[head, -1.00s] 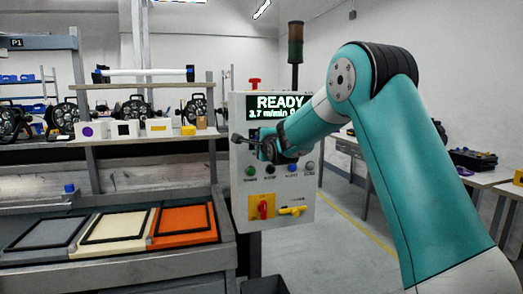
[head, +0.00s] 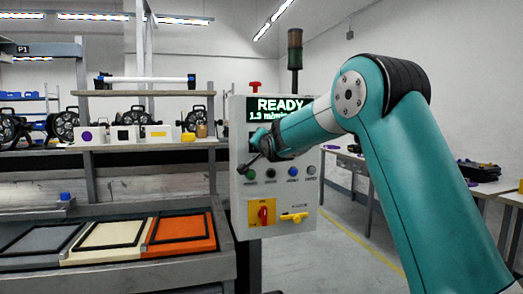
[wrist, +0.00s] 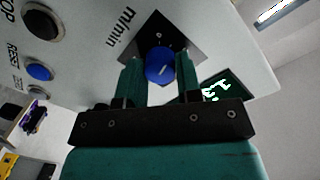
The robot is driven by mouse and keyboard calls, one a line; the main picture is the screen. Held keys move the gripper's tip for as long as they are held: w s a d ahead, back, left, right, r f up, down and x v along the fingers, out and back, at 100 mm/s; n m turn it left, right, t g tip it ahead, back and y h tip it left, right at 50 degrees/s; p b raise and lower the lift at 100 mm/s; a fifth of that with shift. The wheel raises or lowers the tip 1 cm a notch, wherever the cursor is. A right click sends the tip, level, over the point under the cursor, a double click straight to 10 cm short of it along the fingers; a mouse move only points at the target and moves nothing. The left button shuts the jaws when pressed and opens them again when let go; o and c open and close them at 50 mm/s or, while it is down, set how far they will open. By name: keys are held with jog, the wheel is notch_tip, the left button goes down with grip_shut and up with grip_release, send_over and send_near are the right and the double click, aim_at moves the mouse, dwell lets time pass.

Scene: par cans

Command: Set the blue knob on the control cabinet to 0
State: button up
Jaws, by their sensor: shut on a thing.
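The blue knob (wrist: 160,66) sits on a dark diamond-shaped plate (wrist: 182,38) on the control cabinet (head: 238,215), beside the "m/min" lettering. My gripper (wrist: 159,72) has one finger on each side of the knob and is shut on it. A pale pointer line shows on the knob, but I cannot read which mark it meets. In the head view my gripper (head: 262,146) is at the cabinet's front, below the display, and mostly hides the knob. The cabinet's display (head: 277,108) reads READY and about 1.3 m/min, partly covered by my arm.
Below the gripper are a green button (head: 250,174), a black one (head: 271,173), a blue one (head: 292,172) and a grey one (head: 311,170). Lower down is a red rotary switch (head: 263,214) on a yellow plate.

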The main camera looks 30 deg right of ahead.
jog(key=n+b, duration=0.1)
jog(key=n, duration=0.1)
jog(key=n+b, duration=0.1)
jog(key=n, duration=0.2)
jog(key=shift+f+h, duration=0.2)
jog(key=shift+h, duration=0.1)
dwell(0.5)
jog(key=o, duration=0.9)
jog(key=shift+r, duration=0.1)
jog(key=shift+o, duration=0.2)
jog(key=f+b+v, duration=0.1)
jog(key=b+v, duration=0.1)
jog(key=v, duration=1.5)
jog(key=shift+s+r, duration=0.2)
jog(key=shift+r, duration=0.2)
